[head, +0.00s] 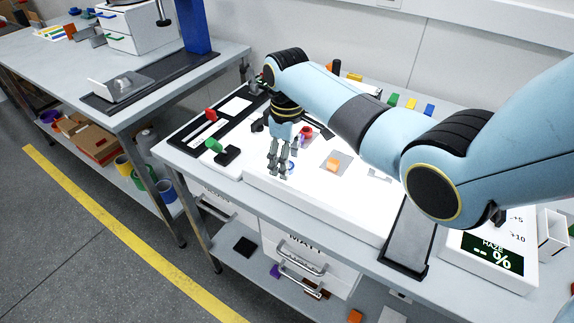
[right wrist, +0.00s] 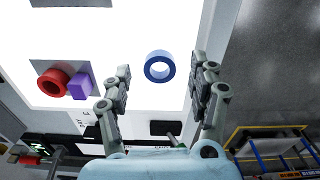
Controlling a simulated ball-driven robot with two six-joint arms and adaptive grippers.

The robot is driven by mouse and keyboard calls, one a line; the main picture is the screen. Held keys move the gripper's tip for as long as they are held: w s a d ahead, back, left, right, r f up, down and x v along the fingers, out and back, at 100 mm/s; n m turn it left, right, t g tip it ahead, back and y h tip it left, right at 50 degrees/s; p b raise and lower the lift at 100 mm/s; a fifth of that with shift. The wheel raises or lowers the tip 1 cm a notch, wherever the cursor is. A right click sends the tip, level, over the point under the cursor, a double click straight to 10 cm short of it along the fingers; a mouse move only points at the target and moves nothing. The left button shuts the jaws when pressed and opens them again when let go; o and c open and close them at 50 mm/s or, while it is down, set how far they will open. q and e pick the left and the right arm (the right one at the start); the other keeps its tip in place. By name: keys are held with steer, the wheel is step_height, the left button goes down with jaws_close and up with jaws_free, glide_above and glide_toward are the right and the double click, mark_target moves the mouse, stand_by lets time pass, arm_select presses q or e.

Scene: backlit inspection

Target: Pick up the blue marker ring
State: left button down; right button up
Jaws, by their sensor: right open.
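The blue marker ring (right wrist: 160,67) lies flat on the bright white light panel in the right wrist view, near the panel's edge. In the head view only a small part of the blue ring (head: 291,164) shows beside the fingers of my right gripper (head: 279,170). My right gripper, also in the right wrist view (right wrist: 163,85), is open and empty. Its two fingers stand apart, and the ring appears between and just beyond their tips. I cannot tell the exact height of the fingers above the panel. My left gripper is not in view.
A red ring (right wrist: 50,84) and a purple block (right wrist: 79,86) sit on a grey plate beside the blue ring. An orange block (head: 332,164) lies on another plate. Green-handled (head: 214,146) and red-handled (head: 211,115) items stand left of the panel. The panel around the ring is bare.

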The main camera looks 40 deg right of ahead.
steer(key=shift+f, duration=0.55)
steer(key=shift+c, duration=0.2)
steer(key=c, duration=0.8)
